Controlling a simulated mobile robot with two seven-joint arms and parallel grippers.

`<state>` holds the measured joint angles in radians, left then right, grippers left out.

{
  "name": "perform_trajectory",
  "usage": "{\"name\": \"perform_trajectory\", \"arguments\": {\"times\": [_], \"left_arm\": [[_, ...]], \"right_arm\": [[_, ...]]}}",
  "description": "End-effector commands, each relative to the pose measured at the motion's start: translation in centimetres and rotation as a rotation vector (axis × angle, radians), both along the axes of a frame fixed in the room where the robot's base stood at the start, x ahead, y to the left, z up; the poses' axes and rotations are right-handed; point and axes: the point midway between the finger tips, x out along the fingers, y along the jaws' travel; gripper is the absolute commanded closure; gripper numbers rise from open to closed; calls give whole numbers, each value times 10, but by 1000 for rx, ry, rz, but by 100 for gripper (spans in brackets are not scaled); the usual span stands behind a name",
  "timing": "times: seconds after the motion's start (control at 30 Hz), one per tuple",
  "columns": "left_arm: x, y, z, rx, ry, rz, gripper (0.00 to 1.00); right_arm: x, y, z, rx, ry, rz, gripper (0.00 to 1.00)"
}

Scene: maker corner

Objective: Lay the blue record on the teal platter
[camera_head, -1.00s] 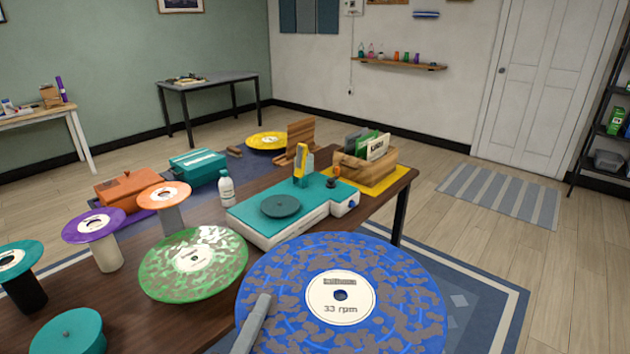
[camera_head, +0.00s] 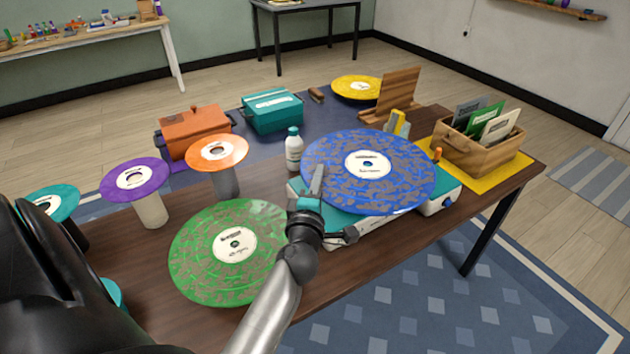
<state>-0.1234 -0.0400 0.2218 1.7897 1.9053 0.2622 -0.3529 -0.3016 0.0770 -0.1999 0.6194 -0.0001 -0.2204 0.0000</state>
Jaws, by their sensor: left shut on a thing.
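The blue record (camera_head: 400,185) has grey blotches and a white label. It is over the turntable (camera_head: 350,230), which has a teal top and a white front. The teal platter is hidden beneath the record, so I cannot tell how large the gap is or whether they touch. My left gripper (camera_head: 315,184) is shut on the record's near-left edge. My right gripper is not in view.
A green record (camera_head: 230,250) lies left of my left gripper. A white bottle (camera_head: 294,150) stands close behind the record's left edge. A yellow block (camera_head: 397,122) rises behind it. A wooden crate (camera_head: 480,148) of sleeves stands to the right. Orange and purple records rest on stands at left.

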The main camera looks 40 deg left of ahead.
Motion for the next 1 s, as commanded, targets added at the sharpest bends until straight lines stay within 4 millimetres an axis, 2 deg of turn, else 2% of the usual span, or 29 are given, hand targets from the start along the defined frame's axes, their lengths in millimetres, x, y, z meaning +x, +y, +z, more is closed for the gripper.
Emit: {"name": "perform_trajectory", "arguments": {"times": [0.1,0.4,0.77,1.0], "left_arm": [[10,12,-12,-4,-2,35,100],[27,32,-37,4,1,90,100],[35,37,-56,1,-3,117,100],[34,37,-75,1,-3,116,100]], "right_arm": [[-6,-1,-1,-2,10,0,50],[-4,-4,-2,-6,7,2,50],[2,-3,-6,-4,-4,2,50],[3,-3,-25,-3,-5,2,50]]}}
